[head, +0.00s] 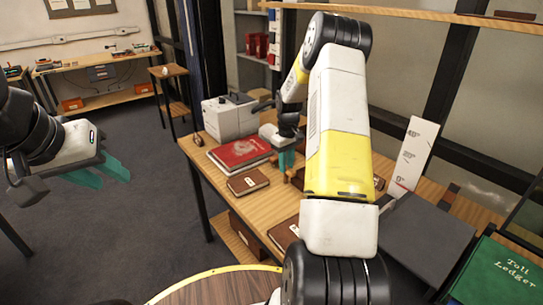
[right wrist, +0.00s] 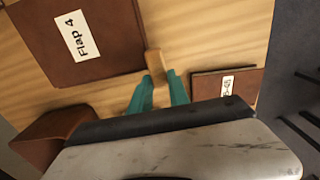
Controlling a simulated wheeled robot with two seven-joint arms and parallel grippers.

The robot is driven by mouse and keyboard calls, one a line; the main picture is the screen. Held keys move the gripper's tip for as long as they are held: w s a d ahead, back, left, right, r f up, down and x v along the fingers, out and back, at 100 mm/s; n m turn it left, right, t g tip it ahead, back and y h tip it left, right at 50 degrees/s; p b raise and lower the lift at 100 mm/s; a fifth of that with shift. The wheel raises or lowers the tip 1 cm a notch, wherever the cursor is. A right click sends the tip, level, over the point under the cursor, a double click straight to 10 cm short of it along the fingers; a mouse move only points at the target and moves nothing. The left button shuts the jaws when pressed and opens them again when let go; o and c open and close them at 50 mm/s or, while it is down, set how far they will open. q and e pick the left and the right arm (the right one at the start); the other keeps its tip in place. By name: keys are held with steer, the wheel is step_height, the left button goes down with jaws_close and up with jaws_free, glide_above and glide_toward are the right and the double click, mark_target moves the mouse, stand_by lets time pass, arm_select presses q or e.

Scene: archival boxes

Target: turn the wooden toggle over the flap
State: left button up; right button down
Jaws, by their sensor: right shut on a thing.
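In the right wrist view, the wooden toggle (right wrist: 154,62) is a small light-wood bar at the lower right corner of a brown flap (right wrist: 105,54) labelled "Flap 4". The toggle lies along the flap's right edge; I cannot tell whether it overlaps the flap. My right gripper (right wrist: 161,76) has its teal fingers shut on the toggle's near end. In the head view, the right gripper (head: 284,160) is low over the wooden table, partly hidden by my own arm. My left gripper (head: 115,172) is open and empty over the floor at the left.
A small brown box (right wrist: 228,84) with a white label lies right of the fingers. On the table (head: 213,160) are a red book (head: 239,152), a brown book (head: 247,182) and a grey machine (head: 229,117). A dark grey panel (head: 420,243) and a green ledger (head: 500,272) are at the right.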

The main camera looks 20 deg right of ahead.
steer(key=n, duration=0.4)
steer(key=shift+n, duration=2.3)
steer(key=c, duration=1.2)
jaws_free()
steer(key=shift+c, duration=0.2)
step_height(320, 180, up, 7)
steer(key=shift+w+f, duration=0.1)
steer(key=shift+r, duration=0.5)
